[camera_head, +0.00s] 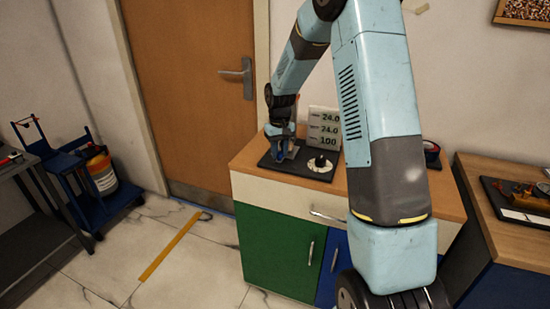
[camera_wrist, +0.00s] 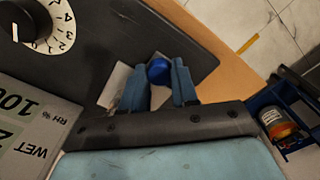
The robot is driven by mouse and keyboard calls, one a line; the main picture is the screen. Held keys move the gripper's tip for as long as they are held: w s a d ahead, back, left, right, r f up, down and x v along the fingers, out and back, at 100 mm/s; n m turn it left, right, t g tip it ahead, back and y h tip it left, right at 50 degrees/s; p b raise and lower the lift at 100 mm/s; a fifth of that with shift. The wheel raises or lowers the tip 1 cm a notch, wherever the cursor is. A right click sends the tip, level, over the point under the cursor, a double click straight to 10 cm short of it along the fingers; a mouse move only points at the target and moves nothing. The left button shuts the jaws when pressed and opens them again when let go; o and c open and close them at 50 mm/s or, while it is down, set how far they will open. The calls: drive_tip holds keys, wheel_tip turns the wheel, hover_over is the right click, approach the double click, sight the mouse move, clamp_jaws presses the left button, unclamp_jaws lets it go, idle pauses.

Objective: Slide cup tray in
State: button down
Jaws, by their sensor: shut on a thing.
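My gripper (camera_head: 280,153) is low over the left part of a dark base plate (camera_head: 318,175) on the cabinet top. In the wrist view its two blue-grey fingers (camera_wrist: 159,78) stand on either side of a round blue piece (camera_wrist: 158,69), and the gripper is shut on it. A light grey flat part (camera_wrist: 116,85), perhaps the cup tray, shows under and beside the fingers. The fingers hide much of it, so I cannot tell how far in it sits. A white numbered dial (camera_head: 319,168) with a dark knob is on the plate to the right.
A sign (camera_head: 324,128) reading 24.0, 24.0 and 100 stands behind the plate. A dark roll (camera_head: 431,151) lies at the cabinet's right back. A second bench (camera_head: 515,230) is at right. A blue cart (camera_head: 95,195) and a wooden door (camera_head: 190,90) are at left.

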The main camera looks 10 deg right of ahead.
drive_tip(key=shift+w+d+r, duration=0.1)
drive_tip(key=shift+w+d, duration=0.4)
drive_tip(key=shift+w, duration=0.25)
drive_tip(key=shift+w+d, duration=0.5)
drive_tip(key=shift+w, duration=0.2)
drive_tip(key=c, duration=0.8)
unclamp_jaws()
drive_tip(key=shift+c, duration=0.2)
wheel_tip(320, 180, up, 14)
drive_tip(key=shift+f, duration=0.25)
